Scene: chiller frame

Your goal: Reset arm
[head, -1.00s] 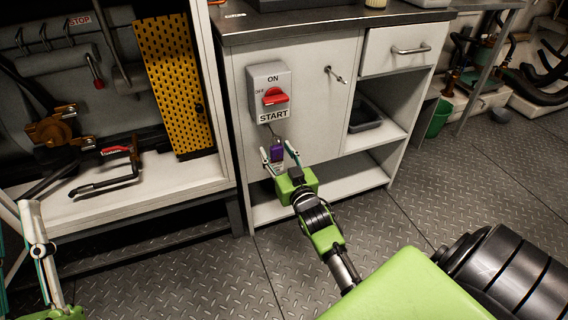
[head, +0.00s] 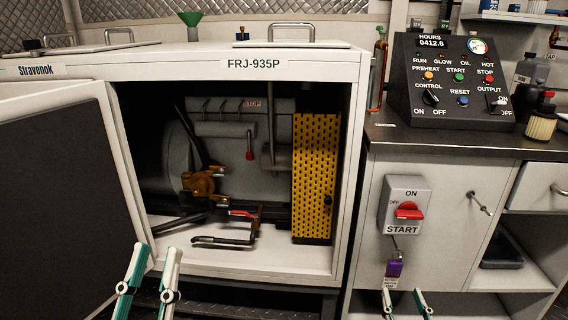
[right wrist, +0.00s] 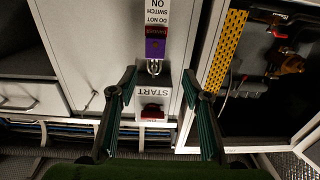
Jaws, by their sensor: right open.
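My right gripper (head: 405,303) is open and empty at the bottom of the head view, in front of the grey cabinet, below the purple lockout tag (head: 394,268). In the right wrist view its fingers (right wrist: 162,82) stand apart, with the purple tag (right wrist: 155,45) and its padlock shackle seen beyond them. The tag hangs under the START switch box (head: 404,205), which has a red handle. My left gripper (head: 148,284) is at the lower left of the head view, its two fingers close to each other with a narrow gap, holding nothing visible.
The chiller frame (head: 240,262) stands open, its door (head: 70,190) swung left. Inside are a yellow perforated panel (head: 315,178), brown valve parts and a red-marked tool. A control panel (head: 455,85) sits on the counter at right. A shelf with a dark tray is below.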

